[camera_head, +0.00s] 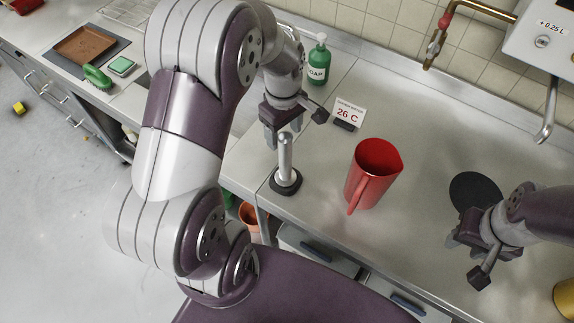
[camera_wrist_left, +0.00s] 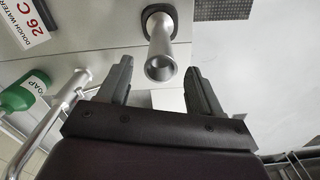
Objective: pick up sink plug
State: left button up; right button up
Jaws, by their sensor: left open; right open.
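The sink plug appears to be the upright metal tube on a round black base (camera_head: 285,165), standing on the steel counter near its front edge. In the left wrist view the tube (camera_wrist_left: 161,63) shows its hollow end toward the camera, between the two fingers in the picture. My left gripper (camera_head: 283,130) is open and empty, over the tube's top; whether the fingers touch it I cannot tell. Its fingers also show in the left wrist view (camera_wrist_left: 158,78). My right gripper (camera_head: 466,257) is open at the right, low over the counter, away from the tube.
A red jug (camera_head: 372,175) stands right of the tube. A "26 C" sign (camera_head: 347,113) and a green soap bottle (camera_head: 318,62) stand behind. A black disc (camera_head: 475,190) lies near my right gripper. A yellow object (camera_head: 565,299) is at the right edge. The counter's middle back is clear.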

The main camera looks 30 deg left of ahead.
pick_arm(q)
jog(key=p, duration=0.2)
send_over(285, 161)
jog(key=w+a, duration=0.1)
jog(key=w, duration=0.1)
jog(key=f, duration=0.4)
jog(key=shift+s+f, duration=0.1)
jog(key=shift+s, duration=0.15)
jog(key=shift+f, duration=0.45)
jog(key=shift+w, duration=0.1)
jog(key=c, duration=0.4)
grip_shut()
jog(key=shift+r, duration=0.15)
